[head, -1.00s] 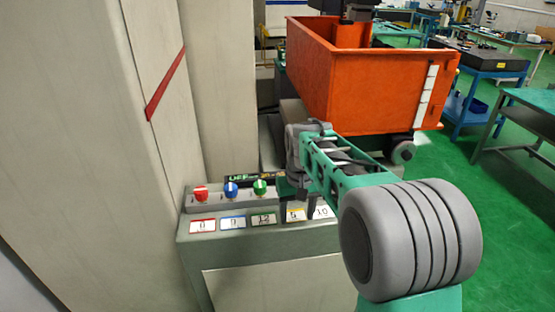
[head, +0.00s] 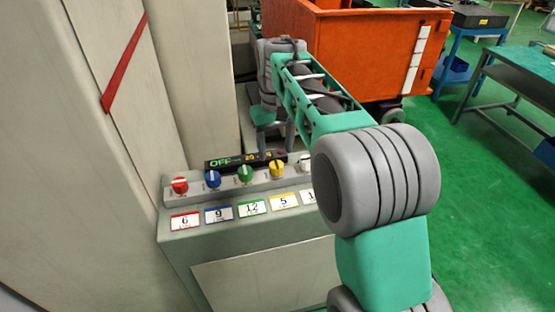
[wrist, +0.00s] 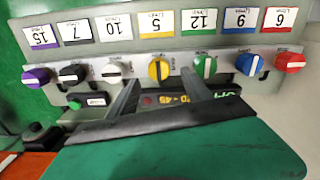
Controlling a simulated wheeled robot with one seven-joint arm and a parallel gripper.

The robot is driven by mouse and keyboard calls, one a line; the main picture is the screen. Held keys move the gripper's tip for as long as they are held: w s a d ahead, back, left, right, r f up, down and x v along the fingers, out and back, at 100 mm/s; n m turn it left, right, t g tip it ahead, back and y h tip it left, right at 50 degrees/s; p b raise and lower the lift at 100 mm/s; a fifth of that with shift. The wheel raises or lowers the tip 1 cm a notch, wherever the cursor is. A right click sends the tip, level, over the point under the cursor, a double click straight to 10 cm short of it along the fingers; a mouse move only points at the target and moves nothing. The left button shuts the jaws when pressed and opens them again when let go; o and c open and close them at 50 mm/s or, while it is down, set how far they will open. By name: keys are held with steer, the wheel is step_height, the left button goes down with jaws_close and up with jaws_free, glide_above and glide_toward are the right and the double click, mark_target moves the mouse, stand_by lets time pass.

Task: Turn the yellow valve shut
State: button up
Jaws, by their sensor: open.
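The yellow valve (head: 277,169) is a round knob with a pale stripe, on the sloped panel above a label reading 5. In the wrist view, which is upside down, the yellow valve (wrist: 159,68) sits mid-row, its stripe running roughly up and down the picture. My gripper (head: 273,143) is above and behind the knob row in the head view. In the wrist view my gripper (wrist: 158,78) is open, its two fingers apart, pointing toward the yellow valve with one tip on each side below it. It looks empty; I cannot tell whether it touches the valve.
Close neighbours are the green knob (wrist: 204,66) and white knob (wrist: 115,70). Blue (head: 212,179) and red (head: 180,185) knobs sit left in the head view. A display (head: 222,162) reading OFF stands behind the row. An orange bin (head: 340,50) is behind; a tall cabinet wall is left.

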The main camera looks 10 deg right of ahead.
mark_target(277, 165)
step_height(277, 165, down, 5)
steer(key=shift+d+f, duration=0.1)
steer(key=shift+d, duration=0.05)
steer(key=shift+c, duration=0.2)
jaws_close()
stand_by(0.4)
